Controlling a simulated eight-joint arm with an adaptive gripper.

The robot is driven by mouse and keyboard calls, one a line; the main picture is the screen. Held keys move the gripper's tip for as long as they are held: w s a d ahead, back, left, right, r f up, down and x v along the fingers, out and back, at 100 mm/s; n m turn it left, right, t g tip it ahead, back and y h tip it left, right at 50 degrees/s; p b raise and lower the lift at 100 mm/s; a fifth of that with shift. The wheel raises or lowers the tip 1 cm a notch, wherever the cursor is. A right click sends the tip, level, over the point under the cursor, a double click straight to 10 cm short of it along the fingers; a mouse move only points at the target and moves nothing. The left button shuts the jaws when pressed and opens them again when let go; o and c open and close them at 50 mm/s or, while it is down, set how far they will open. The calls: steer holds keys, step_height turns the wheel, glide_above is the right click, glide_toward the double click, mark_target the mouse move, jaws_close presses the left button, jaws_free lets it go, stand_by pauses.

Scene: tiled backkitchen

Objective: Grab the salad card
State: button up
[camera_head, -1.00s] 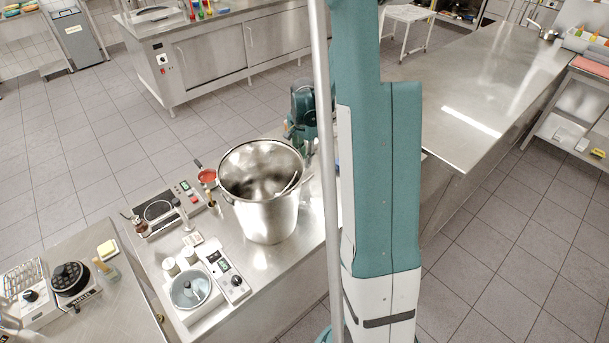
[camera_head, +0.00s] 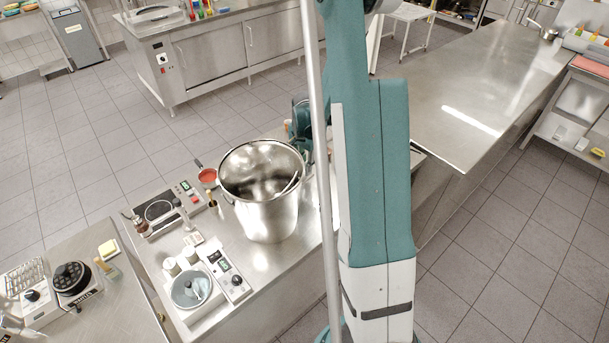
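I cannot make out a salad card in the head view. A small pale flat piece (camera_head: 193,239) lies on the middle counter between the hot plate and the white device, too small to identify. My teal and white arm stands upright across the middle right of the view and hides part of the counter behind it. A teal and dark part shows just behind the pot, partly covered by the pole and arm. I cannot make out my gripper's fingers.
A large steel pot (camera_head: 268,218) stands on the middle counter (camera_head: 221,232). Beside it are a hot plate (camera_head: 160,212), a small red-filled pan (camera_head: 207,177) and a white device with a round basin (camera_head: 190,290). A long steel table (camera_head: 480,90) at right is mostly bare.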

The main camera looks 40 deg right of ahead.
jaws_close()
steer(key=shift+r, duration=0.2)
stand_by(0.3)
steer(key=shift+r+b, duration=0.4)
steer(key=shift+r, duration=4.45)
